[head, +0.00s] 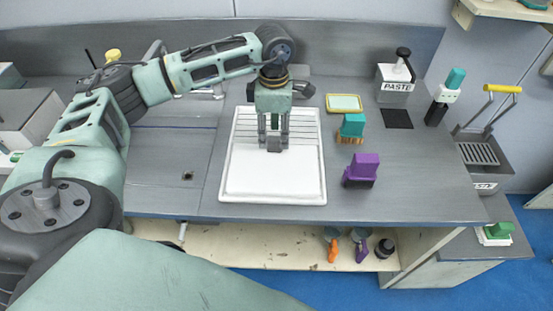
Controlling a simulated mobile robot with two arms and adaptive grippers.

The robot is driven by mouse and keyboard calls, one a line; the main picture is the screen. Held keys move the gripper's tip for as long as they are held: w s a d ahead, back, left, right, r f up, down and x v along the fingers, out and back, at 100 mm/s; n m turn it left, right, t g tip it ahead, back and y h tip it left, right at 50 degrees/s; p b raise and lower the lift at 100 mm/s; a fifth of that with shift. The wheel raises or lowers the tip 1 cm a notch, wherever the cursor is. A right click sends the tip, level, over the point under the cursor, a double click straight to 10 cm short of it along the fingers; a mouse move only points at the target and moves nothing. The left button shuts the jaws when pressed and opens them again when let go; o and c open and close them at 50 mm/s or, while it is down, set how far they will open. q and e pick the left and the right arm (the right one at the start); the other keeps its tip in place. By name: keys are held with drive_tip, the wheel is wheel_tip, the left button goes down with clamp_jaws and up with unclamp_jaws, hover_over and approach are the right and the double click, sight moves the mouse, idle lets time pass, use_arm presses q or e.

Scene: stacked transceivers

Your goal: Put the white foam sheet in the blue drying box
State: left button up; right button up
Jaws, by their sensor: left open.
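A white rectangular tray (223,190) lies on the grey worktop, with ribs showing in its far half. A smooth, plain white area (272,178) covers its near half; this looks like the white foam sheet, but its edges are hard to make out against the tray. My left gripper (274,146) points down over the middle of the tray, fingers apart, open. I cannot tell whether its tips touch the white surface. My right gripper is not in view. I see no blue drying box in this view.
Right of the tray stand a teal brush (352,125), a purple brush (362,168), a yellow-rimmed pad (343,103) and a paste dispenser (395,84). A grey bin (484,152) is at the far right. Small tools lie on the shelf below. The worktop's right front (430,190) is clear.

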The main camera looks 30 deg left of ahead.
sight(275, 139)
use_arm(q)
wheel_tip(275, 139, down, 2)
drive_tip(key=shift+w+f+p, duration=0.15)
drive_tip(key=shift+p, duration=0.45)
wheel_tip(275, 139, down, 2)
drive_tip(key=shift+f, duration=0.1)
drive_tip(key=c, duration=0.8)
clamp_jaws()
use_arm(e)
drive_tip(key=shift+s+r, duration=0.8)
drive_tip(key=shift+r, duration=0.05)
